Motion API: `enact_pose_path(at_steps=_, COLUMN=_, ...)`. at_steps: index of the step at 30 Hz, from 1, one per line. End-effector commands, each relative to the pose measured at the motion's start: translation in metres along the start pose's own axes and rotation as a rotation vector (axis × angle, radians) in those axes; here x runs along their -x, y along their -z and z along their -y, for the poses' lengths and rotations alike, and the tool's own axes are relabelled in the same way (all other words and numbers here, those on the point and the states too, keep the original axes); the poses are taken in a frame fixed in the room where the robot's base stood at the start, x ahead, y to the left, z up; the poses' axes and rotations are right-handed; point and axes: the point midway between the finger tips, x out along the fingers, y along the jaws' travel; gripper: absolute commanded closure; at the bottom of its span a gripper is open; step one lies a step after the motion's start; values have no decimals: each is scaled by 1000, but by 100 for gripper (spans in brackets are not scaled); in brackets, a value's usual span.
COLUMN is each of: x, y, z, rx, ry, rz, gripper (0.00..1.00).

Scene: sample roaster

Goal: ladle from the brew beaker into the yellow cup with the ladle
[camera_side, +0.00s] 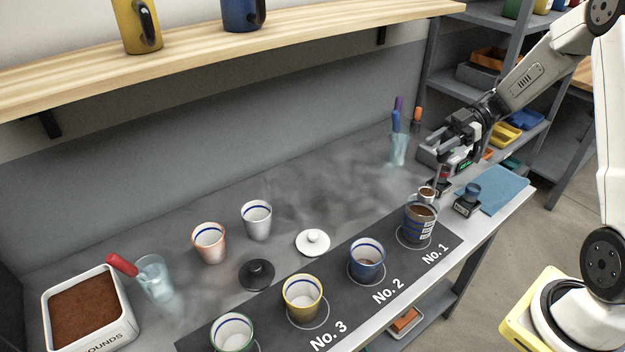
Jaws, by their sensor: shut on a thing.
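The brew beaker (419,228), dark with pale markings, stands upright on the ring by No. 1. My gripper (447,166) is above it, a little to the right, shut on the ladle's upright handle. The ladle's small metal bowl (427,196) is at the beaker's mouth and shows brown inside. Whether the bowl still touches the brew is hard to tell. The yellow cup (303,300) stands upright on the ring by No. 3, pale inside with a blue line.
A blue cup (367,262) stands by No. 2, between beaker and yellow cup. A green cup (232,335) is left of the yellow one. A black lid (257,274) and white lid (313,242) lie behind the mat.

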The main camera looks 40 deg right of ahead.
Motion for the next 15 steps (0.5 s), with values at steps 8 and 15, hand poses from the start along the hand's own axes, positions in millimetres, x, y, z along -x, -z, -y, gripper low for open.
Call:
enact_pose_path(at_steps=8, x=5, y=14, z=0, rx=3, ry=-1, rz=1, gripper=100)
enact_pose_path(at_steps=15, x=10, y=28, z=0, rx=3, ry=-1, rz=0, gripper=100)
